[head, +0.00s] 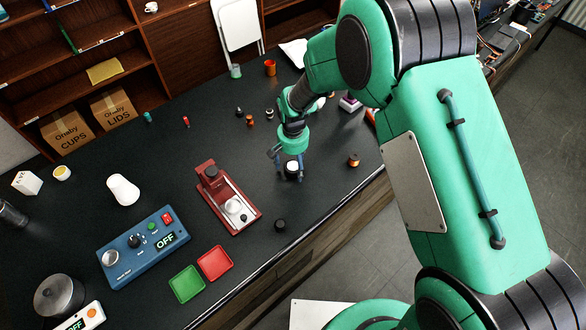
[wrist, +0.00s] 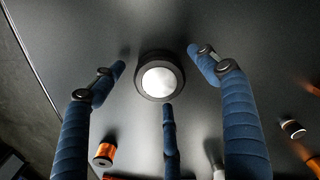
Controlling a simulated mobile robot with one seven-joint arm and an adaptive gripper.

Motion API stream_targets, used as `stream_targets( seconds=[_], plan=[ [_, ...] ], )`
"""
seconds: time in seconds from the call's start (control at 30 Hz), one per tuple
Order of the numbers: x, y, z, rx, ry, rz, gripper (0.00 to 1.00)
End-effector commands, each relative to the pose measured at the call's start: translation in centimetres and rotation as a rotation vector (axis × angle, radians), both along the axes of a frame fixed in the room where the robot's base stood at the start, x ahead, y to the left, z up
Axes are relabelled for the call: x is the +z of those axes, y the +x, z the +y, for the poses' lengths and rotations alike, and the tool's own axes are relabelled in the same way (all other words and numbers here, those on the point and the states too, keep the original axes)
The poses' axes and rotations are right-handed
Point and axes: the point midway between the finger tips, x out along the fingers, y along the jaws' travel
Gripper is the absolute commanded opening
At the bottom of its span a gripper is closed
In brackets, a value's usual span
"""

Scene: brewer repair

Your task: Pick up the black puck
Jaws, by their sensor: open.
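A round black puck with a pale, shiny top (head: 292,168) sits on the dark counter under my gripper (head: 289,174). In the wrist view the puck (wrist: 160,79) shows as a black ring around a bright disc, between my blue fingers (wrist: 158,70). My gripper is open, with one finger to each side of the puck and a third just below it in the picture. I see gaps between the side fingers and the puck; whether the third finger touches it I cannot tell. A second small black round piece (head: 280,225) lies nearer the counter's front edge.
A dark red press-like device (head: 224,200) stands left of my gripper. A blue control box (head: 140,247) reading OFF and red (head: 215,263) and green (head: 187,284) trays lie further left. A copper spool (head: 353,160) is to the right, near the counter edge.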

Motion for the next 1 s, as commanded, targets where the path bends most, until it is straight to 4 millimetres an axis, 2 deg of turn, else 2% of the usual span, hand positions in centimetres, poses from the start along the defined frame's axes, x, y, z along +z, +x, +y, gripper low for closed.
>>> stream_targets(
  seconds=[0.43,0.47,0.73,1.0],
  plan=[
    [0.04,-0.01,-0.01,0.000,0.000,0.000,0.74],
    [0.04,-0.01,-0.01,0.000,0.000,0.000,0.72],
    [0.04,-0.02,-0.01,0.000,0.000,0.000,0.19],
    [0.12,0.01,0.01,0.000,0.000,0.000,0.16]
  ],
)
